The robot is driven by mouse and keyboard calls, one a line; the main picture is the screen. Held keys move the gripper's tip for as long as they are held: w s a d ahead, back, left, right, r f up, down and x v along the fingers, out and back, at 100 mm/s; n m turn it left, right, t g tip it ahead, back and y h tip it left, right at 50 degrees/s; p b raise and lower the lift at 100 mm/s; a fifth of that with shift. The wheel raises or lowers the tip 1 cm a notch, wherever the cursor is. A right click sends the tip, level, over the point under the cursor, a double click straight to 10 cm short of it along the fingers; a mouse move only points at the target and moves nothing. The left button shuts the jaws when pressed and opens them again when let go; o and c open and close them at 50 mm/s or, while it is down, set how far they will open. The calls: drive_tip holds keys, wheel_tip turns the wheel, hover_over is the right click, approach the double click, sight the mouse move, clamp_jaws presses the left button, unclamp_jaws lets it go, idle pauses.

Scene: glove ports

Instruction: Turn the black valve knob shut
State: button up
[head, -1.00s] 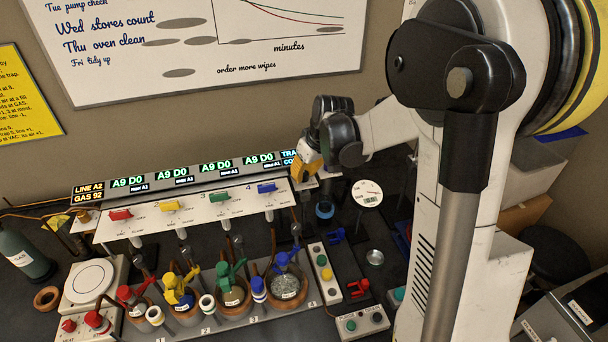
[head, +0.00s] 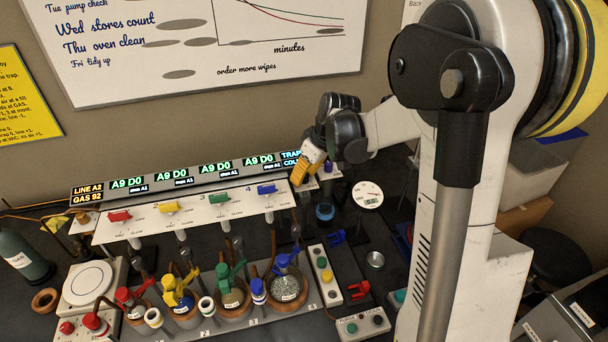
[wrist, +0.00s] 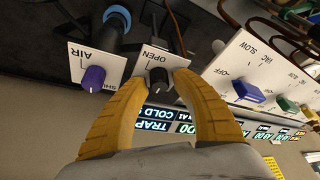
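In the wrist view the black valve knob (wrist: 158,74) sits on a white plate (wrist: 148,56) printed OPEN. A light mark on the knob points toward the bottom of the picture. The yellow fingers of my gripper (wrist: 159,82) are spread, one on each side of the knob, with a small gap showing on both sides. I see no clear contact. In the head view my gripper (head: 302,173) is at the right end of the display row, and it hides the black knob there.
A purple knob (wrist: 94,77) on an AIR plate is close beside the left finger. A white panel with a blue lever (wrist: 249,91) and other coloured levers lies to the right. A round gauge (head: 367,194) and clamped flasks (head: 288,287) stand nearby.

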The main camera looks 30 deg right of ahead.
drive_tip(key=v, duration=1.2)
idle(0.3)
